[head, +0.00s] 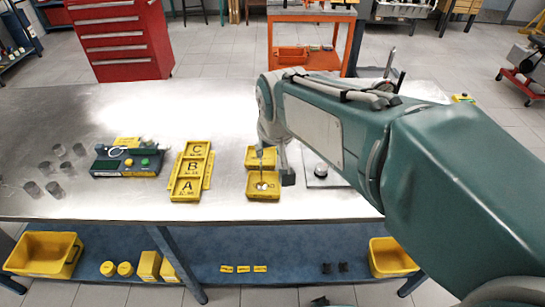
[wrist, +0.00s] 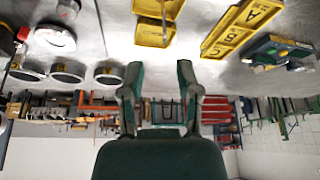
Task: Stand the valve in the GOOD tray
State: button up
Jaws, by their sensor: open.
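Two small yellow trays stand one behind the other near the table's middle. The front tray (head: 252,193) bears lettering that looks like GOOD, partly covered. The valve (head: 262,186) appears to stand in it, with its pale round head down and thin stem up. The stem also shows in the wrist view (wrist: 163,22), in front of a yellow tray (wrist: 146,36). My gripper (head: 276,170) is over the trays, beside the stem. In the wrist view my gripper (wrist: 160,85) has its fingers wide apart, with nothing between them.
A grey plate with a dark knob (head: 320,171) is close on the right. The table's front edge is near the trays.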

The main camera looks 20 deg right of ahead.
jog(key=s+t, duration=0.1)
jog(key=s, duration=1.3)
jog(key=shift+s+r+n, duration=0.15)
jog(key=shift+s+n, duration=0.15)
jog(key=shift+d, duration=0.15)
dwell(0.4)
